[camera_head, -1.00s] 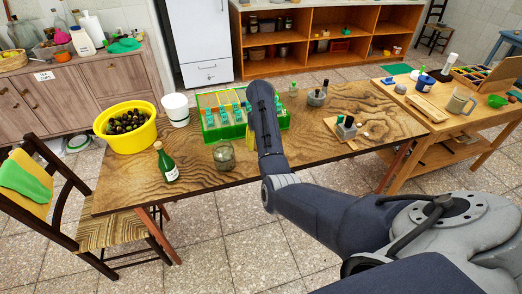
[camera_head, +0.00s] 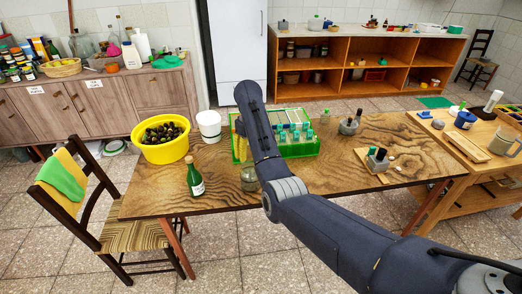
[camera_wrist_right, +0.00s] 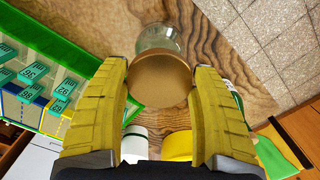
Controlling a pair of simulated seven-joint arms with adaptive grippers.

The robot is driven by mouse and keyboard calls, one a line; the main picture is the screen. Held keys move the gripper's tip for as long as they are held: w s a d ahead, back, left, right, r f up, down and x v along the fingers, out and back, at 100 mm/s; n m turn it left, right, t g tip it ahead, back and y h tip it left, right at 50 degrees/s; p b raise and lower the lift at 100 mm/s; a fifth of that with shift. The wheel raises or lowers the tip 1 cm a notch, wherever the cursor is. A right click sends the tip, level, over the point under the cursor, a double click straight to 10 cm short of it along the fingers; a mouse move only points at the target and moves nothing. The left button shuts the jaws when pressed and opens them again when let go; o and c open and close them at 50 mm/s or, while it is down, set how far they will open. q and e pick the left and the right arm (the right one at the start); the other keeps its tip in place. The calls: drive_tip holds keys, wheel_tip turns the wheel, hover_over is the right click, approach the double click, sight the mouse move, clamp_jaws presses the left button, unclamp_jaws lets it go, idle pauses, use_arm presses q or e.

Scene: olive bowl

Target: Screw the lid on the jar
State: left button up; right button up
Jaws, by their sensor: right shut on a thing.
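The glass jar (camera_head: 249,181) stands open-topped or unclear on the wooden table near its front edge, partly behind my right arm in the head view. It also shows past the lid in the wrist view (camera_wrist_right: 158,36). In the wrist view my right gripper (camera_wrist_right: 160,88) is shut on the round copper-brown lid (camera_wrist_right: 160,76), held between the fingertips. The lid overlaps the jar's near part in that view; I cannot tell the height gap. My left gripper is out of view.
A green crate (camera_head: 305,150) of labelled vials stands behind the jar. A yellow bowl (camera_head: 165,152) of olives, a white tub (camera_head: 209,126) and a green bottle (camera_head: 195,178) stand to the left. A small board (camera_head: 377,165) lies right. The table (camera_head: 325,179) is clear in front.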

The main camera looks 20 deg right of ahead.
idle(0.5)
drive_tip(key=shift+f, duration=2.55)
drive_tip(key=shift+f, duration=0.85)
idle(1.2)
drive_tip(key=m, duration=0.3)
drive_tip(key=shift+a+m, duration=0.15)
drive_tip(key=shift+m, duration=0.55)
drive_tip(key=m, duration=0.4)
drive_tip(key=shift+a, duration=0.1)
drive_tip(key=shift+m, duration=0.3)
